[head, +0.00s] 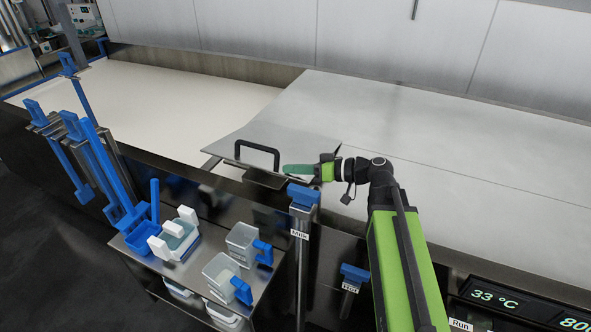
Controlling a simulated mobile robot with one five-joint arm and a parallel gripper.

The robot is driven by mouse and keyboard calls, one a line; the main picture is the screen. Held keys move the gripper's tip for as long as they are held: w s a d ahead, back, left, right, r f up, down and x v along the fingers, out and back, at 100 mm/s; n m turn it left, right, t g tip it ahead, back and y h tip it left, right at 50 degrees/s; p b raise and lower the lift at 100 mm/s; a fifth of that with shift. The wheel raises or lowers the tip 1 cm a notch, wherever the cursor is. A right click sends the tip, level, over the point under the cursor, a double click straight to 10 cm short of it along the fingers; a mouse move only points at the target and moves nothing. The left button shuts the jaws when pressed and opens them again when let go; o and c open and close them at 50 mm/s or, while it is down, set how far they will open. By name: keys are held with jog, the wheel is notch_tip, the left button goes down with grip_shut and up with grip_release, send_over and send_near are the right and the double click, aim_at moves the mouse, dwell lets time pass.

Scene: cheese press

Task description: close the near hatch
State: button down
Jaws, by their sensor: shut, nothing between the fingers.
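The near hatch (292,131) is a grey metal panel at the front left of the large vat cover, in the middle of the head view. A black handle (257,151) stands up near its front left edge. The panel looks slightly tilted against the cover around it; I cannot tell how wide any gap is. My gripper (286,169) is shut and empty, its green fingers pointing left. It is at the hatch's front edge, just right of the handle. I cannot tell whether it touches the panel, and it hides part of the front edge.
White liquid fills the open vat (180,100) at left. Blue-topped posts, including the Milk post (303,210), rise along the front. A steel cart (180,268) holds white and blue containers below. A display (520,305) is at lower right. The cover's right side is clear.

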jog(key=shift+r, duration=0.2)
jog(key=r+p, duration=0.3)
jog(key=w+r+p, duration=0.1)
jog(key=r+p, duration=0.1)
jog(key=shift+d, duration=0.15)
jog(key=f+p+v, duration=0.1)
jog(key=v, duration=0.8)
jog(key=shift+s+d, duration=0.4)
jog(key=shift+s, duration=0.1)
